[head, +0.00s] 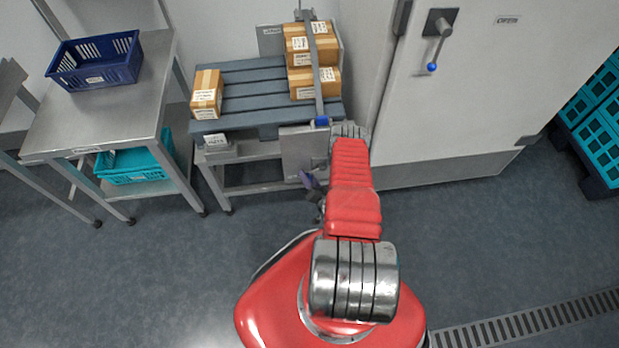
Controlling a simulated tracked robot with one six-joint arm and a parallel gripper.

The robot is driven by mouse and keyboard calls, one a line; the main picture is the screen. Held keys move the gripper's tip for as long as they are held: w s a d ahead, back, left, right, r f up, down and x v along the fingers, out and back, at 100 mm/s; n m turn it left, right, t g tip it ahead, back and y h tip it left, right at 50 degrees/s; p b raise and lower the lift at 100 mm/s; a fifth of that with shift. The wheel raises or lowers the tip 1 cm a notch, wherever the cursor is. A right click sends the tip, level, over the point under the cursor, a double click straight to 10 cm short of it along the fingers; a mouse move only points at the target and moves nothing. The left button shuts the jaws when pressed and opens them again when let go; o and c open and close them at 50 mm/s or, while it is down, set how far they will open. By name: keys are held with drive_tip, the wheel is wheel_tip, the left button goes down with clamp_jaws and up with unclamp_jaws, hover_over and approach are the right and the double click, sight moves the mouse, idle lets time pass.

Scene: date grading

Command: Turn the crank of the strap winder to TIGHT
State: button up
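A grey strap (316,75) runs over the stacked cartons (300,45) on the right of the slatted blue-grey pallet. It comes down to a small blue part (321,121) at the pallet's front edge. A grey metal panel (300,150) below that end appears to belong to the strap winder; my red arm covers its right side. I cannot make out the crank or any TIGHT mark. A small dark and purple part (313,187) shows left of my arm, below the panel. It may be my gripper, but its fingers are too small and hidden to read.
The pallet (245,93) rests on a metal stand and also bears a single carton (206,94). Left is a steel table (105,125) with a blue crate (95,60); a teal crate (138,165) sits below. Right is a white door (470,110) with a blue-knobbed lever (436,50). Floor in front is clear.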

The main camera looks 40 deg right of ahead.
drive_tip(key=shift+c, duration=0.3)
clamp_jaws()
drive_tip(key=shift+d, duration=0.1)
drive_tip(key=shift+d, duration=0.3)
drive_tip(key=shift+a, duration=0.2)
